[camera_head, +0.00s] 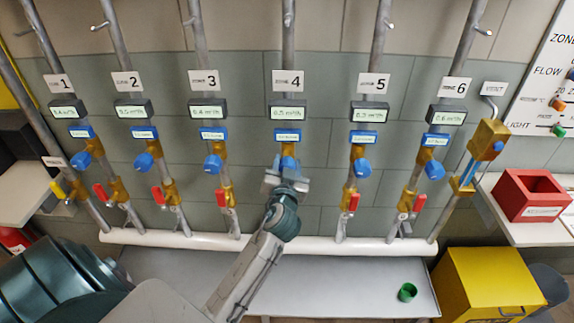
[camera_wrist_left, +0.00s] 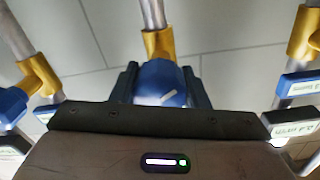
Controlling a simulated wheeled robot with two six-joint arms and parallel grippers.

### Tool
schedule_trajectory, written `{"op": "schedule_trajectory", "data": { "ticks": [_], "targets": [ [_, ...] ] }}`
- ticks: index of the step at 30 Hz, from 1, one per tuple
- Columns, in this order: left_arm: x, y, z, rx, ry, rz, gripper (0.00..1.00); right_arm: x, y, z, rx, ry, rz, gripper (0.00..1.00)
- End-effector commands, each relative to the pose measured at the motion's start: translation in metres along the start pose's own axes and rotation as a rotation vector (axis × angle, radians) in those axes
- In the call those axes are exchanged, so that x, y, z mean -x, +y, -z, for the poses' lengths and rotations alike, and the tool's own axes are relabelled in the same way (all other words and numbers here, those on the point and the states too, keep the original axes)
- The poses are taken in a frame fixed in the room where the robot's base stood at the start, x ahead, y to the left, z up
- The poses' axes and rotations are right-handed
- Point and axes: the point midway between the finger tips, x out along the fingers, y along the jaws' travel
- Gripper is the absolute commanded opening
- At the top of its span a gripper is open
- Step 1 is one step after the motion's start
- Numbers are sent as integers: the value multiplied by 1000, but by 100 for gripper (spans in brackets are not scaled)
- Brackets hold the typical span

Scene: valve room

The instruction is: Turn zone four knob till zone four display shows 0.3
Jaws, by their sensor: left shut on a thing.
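The zone 4 display (camera_head: 289,110) is a dark box with a pale green screen under the sign "ZONE 4" (camera_head: 287,80). Its digits are too small to read surely. A blue label (camera_head: 287,136) sits below it. The blue zone 4 knob (camera_head: 288,163) is mostly behind my left gripper (camera_head: 286,178). In the left wrist view the knob (camera_wrist_left: 160,84), with a white mark, sits between the two dark fingers of my left gripper (camera_wrist_left: 160,88), which is shut on it. My right gripper is not in view.
Zone 3 knob (camera_head: 212,164) and zone 5 knob (camera_head: 362,168) stand on neighbouring pipes, with red-handled valves below. A white pipe (camera_head: 180,239) runs along the wall's foot. A green cup (camera_head: 407,292) rests on the low white bench (camera_head: 345,285). A red box (camera_head: 530,195) and yellow bin (camera_head: 487,283) are at right.

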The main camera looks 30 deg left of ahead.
Motion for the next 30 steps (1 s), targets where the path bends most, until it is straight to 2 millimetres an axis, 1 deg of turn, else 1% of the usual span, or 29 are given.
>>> {"op": "schedule_trajectory", "data": {
  "ticks": [3,8,21,30],
  "targets": [
    [0,0,0,-27,-1,-1,18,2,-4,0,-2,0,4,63],
    [0,0,1,-106,-3,-2,18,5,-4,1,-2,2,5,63],
    [0,0,1,-462,-14,-5,18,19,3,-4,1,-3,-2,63],
    [0,1,0,-656,-19,-6,18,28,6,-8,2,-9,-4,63]
  ]
}}
